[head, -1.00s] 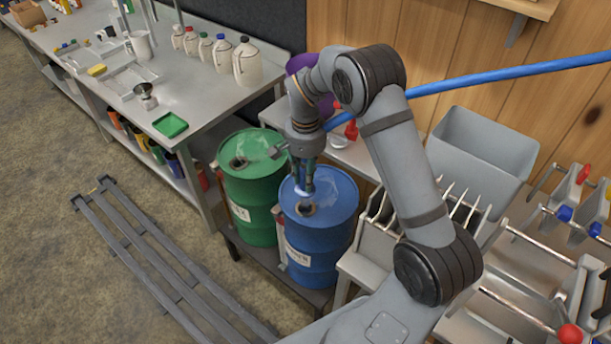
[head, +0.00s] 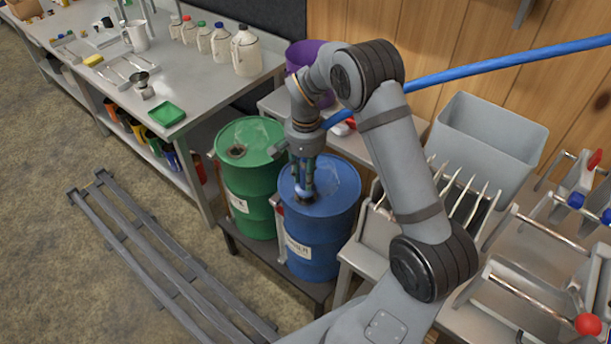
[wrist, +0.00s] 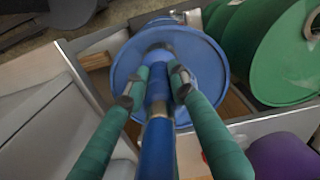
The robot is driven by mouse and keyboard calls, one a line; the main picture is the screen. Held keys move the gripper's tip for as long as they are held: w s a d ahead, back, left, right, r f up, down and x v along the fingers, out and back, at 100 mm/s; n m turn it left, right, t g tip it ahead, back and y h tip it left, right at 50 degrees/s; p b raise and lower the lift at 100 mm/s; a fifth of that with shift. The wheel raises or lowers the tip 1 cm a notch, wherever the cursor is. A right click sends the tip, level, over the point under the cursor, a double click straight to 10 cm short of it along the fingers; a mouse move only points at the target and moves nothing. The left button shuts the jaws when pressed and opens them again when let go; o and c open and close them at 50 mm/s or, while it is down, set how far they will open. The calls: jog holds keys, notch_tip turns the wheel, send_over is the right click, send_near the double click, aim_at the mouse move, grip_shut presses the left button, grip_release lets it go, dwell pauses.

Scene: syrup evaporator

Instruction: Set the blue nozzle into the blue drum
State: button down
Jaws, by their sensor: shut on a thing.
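The blue drum (head: 335,212) stands upright to the right of a green drum, and its top also fills the middle of the wrist view (wrist: 205,70). My gripper (head: 305,188) is directly over the drum's lid, fingers pointing down. In the wrist view its two green fingers (wrist: 153,88) are shut on the blue nozzle (wrist: 158,98), which has a grey metal section and lies along them toward the drum. The nozzle's lower end is at the drum's opening. How deep it sits inside is hidden by the fingers and the nozzle itself.
The green drum (head: 250,180) stands close on the left. A blue hose (head: 470,73) stretches to the upper right behind my arm. A purple bucket (head: 302,55) is behind the gripper. A grey bin (head: 490,135) and metal rack stand right. A bench with jugs (head: 246,55) is left.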

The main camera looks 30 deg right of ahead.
aim_at(306, 159)
jog(key=shift+f+b, duration=1.55)
jog(key=shift+b, duration=0.05)
jog(key=c, duration=1.5)
grip_release()
jog(key=shift+o, duration=0.7)
jog(key=o, duration=0.6)
jog(key=shift+o, duration=0.2)
jog(key=shift+r, duration=0.1)
jog(key=shift+r+p, duration=2.85)
jog(key=shift+r, duration=1.1)
